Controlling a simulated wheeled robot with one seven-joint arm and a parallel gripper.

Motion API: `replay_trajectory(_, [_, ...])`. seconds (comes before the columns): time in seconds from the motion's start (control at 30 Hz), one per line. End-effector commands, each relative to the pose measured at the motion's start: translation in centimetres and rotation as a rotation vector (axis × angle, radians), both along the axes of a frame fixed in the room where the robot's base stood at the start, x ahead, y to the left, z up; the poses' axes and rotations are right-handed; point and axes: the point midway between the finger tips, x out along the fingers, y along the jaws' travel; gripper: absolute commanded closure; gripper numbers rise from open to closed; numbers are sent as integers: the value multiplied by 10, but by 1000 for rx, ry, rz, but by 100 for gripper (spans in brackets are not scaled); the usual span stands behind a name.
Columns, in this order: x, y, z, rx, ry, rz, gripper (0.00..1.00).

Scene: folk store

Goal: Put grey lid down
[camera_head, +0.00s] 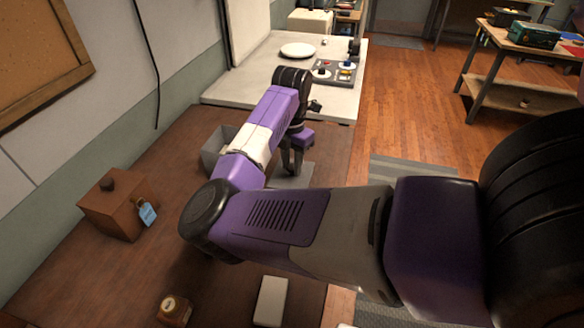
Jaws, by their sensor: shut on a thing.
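My gripper (291,170) points down over the far right part of the brown table, shut on the grey lid. The grey lid (300,179) is a flat grey plate at the fingertips. My arm hides much of its near side, and I cannot tell whether it touches the table. A grey open box (212,150) stands to the left of the gripper, partly hidden behind my forearm.
A brown wooden box (112,205) with a blue tag (147,213) stands at the table's left. A small brown jar (173,310) and a white block (271,301) are near the front. A pale counter (255,75) behind holds a white plate (297,50) and a control panel (335,72).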

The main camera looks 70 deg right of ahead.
Motion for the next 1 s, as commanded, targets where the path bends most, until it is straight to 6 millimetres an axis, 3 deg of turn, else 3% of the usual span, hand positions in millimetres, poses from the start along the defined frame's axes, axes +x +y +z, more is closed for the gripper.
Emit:
replay_trajectory(0.17, [0,0,-21,0,2,1,100])
replay_trajectory(0.53, [0,0,-26,0,0,0,100])
replay_trajectory(0.57, [0,0,-24,0,0,0,66])
replay_trajectory(0.63, [0,0,-24,0,0,0,53])
replay_trajectory(1.0, [0,0,-22,-1,0,0,50])
